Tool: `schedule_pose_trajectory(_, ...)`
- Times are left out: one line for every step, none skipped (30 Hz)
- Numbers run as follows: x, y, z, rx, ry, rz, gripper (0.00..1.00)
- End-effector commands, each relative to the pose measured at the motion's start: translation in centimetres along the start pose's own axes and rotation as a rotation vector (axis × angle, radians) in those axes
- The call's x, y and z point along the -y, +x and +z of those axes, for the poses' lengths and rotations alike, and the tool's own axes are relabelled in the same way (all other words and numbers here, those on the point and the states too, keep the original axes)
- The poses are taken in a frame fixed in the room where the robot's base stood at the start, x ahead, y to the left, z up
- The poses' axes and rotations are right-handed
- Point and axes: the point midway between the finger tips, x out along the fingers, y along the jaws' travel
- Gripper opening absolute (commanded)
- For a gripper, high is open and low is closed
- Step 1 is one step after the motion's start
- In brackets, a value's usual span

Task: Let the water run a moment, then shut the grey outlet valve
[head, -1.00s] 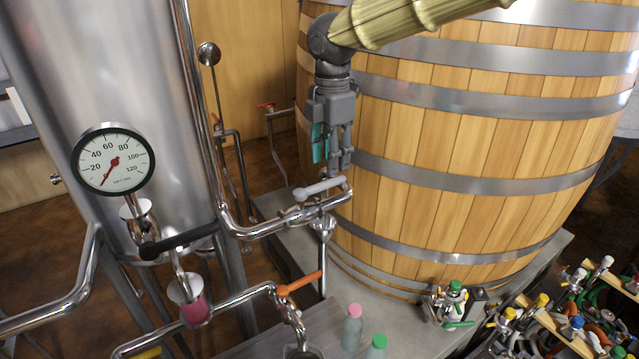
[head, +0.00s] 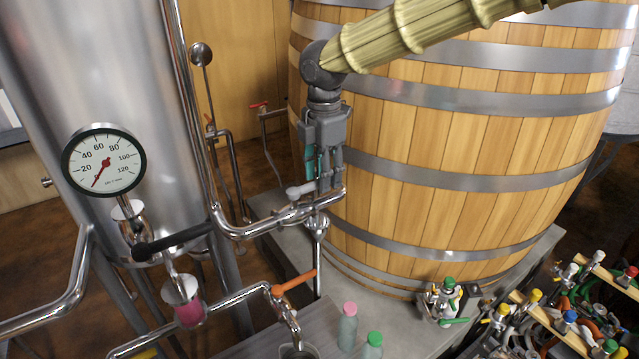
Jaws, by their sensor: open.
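The grey outlet valve handle (head: 302,190) lies on a shiny steel pipe (head: 265,226) in front of the wooden barrel. Its rounded left end shows; its right part is hidden behind my fingers. My gripper (head: 326,186) points down at the handle with its fingers apart. The fingertips are at the handle's height; I cannot tell whether they touch it. Below the pipe is a steel funnel-like piece (head: 317,224) on a thin stem. I cannot make out any water stream there.
An orange-handled tap (head: 294,282) is below, with a jar (head: 298,350) under its spout. Pink-capped (head: 348,327) and green-capped bottles (head: 372,346) stand nearby. A gauge (head: 103,160) and black-handled valve (head: 172,241) are left. The barrel (head: 450,150) fills the right.

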Motion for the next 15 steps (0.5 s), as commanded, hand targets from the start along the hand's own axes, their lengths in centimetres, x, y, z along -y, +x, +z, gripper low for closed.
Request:
schedule_pose_trajectory(0.0,0.3,0.0,0.000,0.000,-0.001,0.40)
schedule_pose_trajectory(0.0,0.4,0.0,0.000,0.000,-0.001,0.40)
schedule_pose_trajectory(0.0,0.6,0.0,0.000,0.000,-0.001,0.40)
schedule_pose_trajectory(0.0,0.7,0.0,0.000,0.000,-0.001,0.40)
schedule_pose_trajectory(0.0,0.8,0.0,0.000,0.000,-0.001,0.40)
schedule_pose_trajectory(0.0,0.9,0.0,0.000,0.000,-0.001,0.40)
schedule_pose_trajectory(0.0,1.1,0.0,0.000,0.000,-0.001,0.40)
schedule_pose_trajectory(0.0,1.2,0.0,0.000,0.000,-0.001,0.40)
schedule_pose_trajectory(0.0,1.3,0.0,0.000,0.000,-0.001,0.40)
schedule_pose_trajectory(0.0,1.4,0.0,0.000,0.000,-0.001,0.40)
schedule_pose_trajectory(0.0,1.5,0.0,0.000,0.000,-0.001,0.40)
schedule_pose_trajectory(0.0,1.7,0.0,0.000,0.000,-0.001,0.40)
schedule_pose_trajectory(0.0,1.8,-0.1,0.000,0.000,-0.001,0.40)
schedule_pose_trajectory(0.0,1.9,-0.1,0.000,0.000,-0.001,0.40)
schedule_pose_trajectory(0.0,2.0,-0.1,0.000,0.000,-0.001,0.40)
